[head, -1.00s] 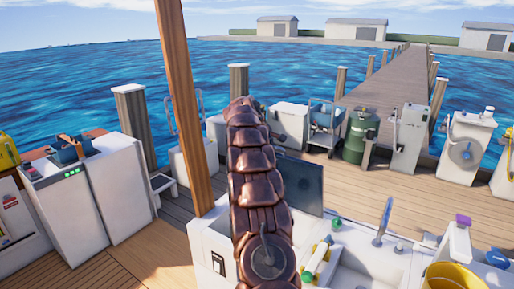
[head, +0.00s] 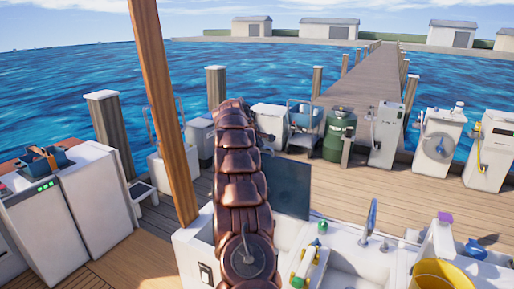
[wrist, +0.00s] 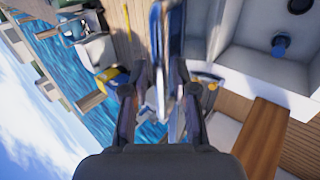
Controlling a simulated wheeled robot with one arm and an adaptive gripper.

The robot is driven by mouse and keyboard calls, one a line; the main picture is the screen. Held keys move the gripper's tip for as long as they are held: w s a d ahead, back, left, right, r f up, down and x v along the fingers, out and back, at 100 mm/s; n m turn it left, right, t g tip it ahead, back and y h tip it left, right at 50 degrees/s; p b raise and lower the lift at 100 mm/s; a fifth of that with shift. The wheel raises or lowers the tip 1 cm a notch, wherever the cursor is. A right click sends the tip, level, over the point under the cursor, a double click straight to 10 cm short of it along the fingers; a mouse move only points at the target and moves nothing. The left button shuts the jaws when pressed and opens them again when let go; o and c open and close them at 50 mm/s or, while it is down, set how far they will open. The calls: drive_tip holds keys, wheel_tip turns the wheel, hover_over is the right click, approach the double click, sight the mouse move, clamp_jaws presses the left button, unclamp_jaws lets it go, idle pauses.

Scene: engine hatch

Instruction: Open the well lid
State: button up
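A dark flat panel (head: 288,185) stands near-upright beside the white counter (head: 190,240), partly hidden by my arm; I cannot tell whether it is the well lid. No other lid is clear in the head view. My gripper is hidden behind my arm there. In the wrist view my gripper (wrist: 160,75) has its two dark fingers apart. A long, thin, glossy blue-grey piece (wrist: 168,40) runs between them, seen nearly edge-on. I cannot tell what it is or whether the fingers press on it.
A wooden post (head: 168,110) rises left of my arm. A sink with a tap (head: 369,220) and a yellow bucket (head: 440,276) are at the front right. White machines and a green tank (head: 340,133) line the dock edge. Deck planks right of the panel are clear.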

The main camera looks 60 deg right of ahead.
drive_tip(key=shift+o, duration=0.4)
drive_tip(key=v, duration=1.2)
idle(0.4)
